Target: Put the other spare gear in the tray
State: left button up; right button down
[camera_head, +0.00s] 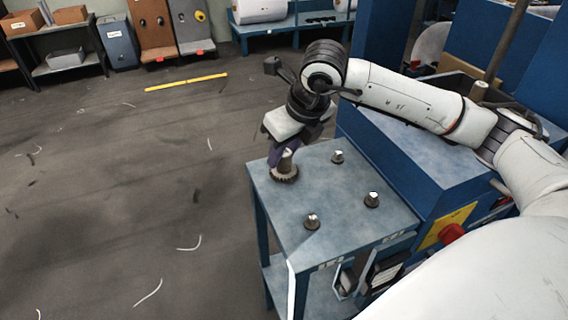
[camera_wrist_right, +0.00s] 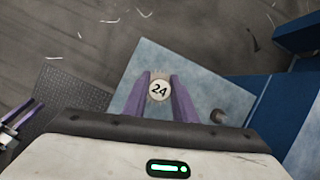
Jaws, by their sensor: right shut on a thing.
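In the right wrist view the hub's round white top reads "24" (camera_wrist_right: 159,91). My right gripper (camera_head: 284,155) points down, with its purple fingers closed on the hub from both sides. I cannot tell whether the gear rests on the tabletop or hangs just above it. Purple fingers at the left edge of the right wrist view look like my left gripper (camera_wrist_right: 20,117); their opening is unclear. I cannot make out a tray.
Three short metal pegs on dark bases stand on the table: back (camera_head: 338,157), right (camera_head: 371,199) and front (camera_head: 311,221). A blue machine housing (camera_head: 420,155) adjoins the table's right side, with a red button (camera_head: 452,233) on yellow. Open floor lies left.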

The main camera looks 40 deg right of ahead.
jog(key=shift+r, duration=0.25)
jog(key=shift+r+p, duration=0.95)
jog(key=shift+r, duration=1)
jog(key=shift+f, duration=0.15)
